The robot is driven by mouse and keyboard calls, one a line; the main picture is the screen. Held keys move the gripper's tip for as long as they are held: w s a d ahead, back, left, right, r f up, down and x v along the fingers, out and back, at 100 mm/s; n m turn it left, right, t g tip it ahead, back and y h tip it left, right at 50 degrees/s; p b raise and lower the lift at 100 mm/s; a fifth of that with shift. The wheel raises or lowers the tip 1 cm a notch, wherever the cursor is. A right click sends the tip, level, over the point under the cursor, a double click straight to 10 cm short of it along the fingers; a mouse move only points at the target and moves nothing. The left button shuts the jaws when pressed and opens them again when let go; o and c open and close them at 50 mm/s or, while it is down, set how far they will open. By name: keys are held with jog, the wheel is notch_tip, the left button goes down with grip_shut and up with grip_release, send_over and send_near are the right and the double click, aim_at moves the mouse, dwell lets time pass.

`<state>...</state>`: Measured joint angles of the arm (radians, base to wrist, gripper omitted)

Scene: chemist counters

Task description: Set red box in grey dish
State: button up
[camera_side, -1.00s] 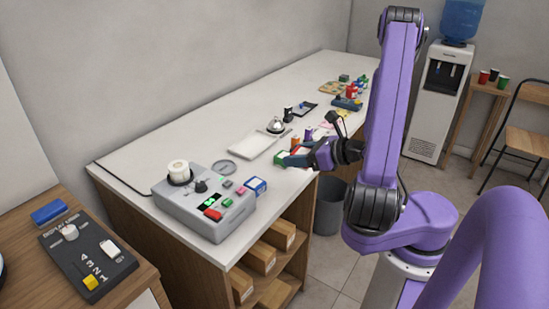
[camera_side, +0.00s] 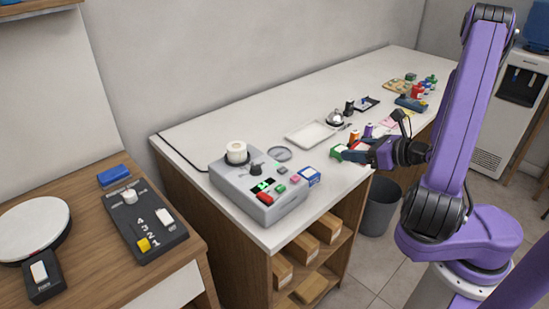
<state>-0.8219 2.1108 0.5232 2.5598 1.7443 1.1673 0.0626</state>
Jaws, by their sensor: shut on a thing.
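The red box (camera_side: 359,146) shows as a small red and white patch at my gripper's fingers. My gripper (camera_side: 352,156) is shut on it, low over the counter near the front edge; the dark fingers hide most of the box. I cannot tell whether the box still touches the counter. The grey dish (camera_side: 279,154) is a small, shallow round dish on the counter, to the left of my gripper, behind the grey console. It looks empty.
A green box (camera_side: 339,152) is close to my fingertips. A blue box (camera_side: 310,176) and the grey console (camera_side: 258,188) are to the left. A white tray (camera_side: 312,133) and bell (camera_side: 335,118) are behind. An orange-topped bottle (camera_side: 355,136) and purple bottle (camera_side: 368,130) stand near the gripper.

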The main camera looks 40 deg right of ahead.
jog(key=w+a+r+n+g+y, duration=0.1)
jog(key=w+a+n+g+y, duration=0.1)
jog(key=w+n+y, duration=0.75)
jog(key=m+g+h, duration=0.1)
jog(key=m+g, duration=0.1)
send_over(276, 154)
jog(key=shift+n, duration=0.25)
jog(key=f, duration=0.9)
jog(key=shift+s+f, duration=0.15)
jog(key=shift+s, duration=0.15)
jog(key=shift+w+f, duration=0.2)
jog(key=shift+f, duration=0.1)
notch_tip(276, 154, down, 2)
jog(key=shift+f, duration=0.5)
jog(key=shift+f, duration=0.35)
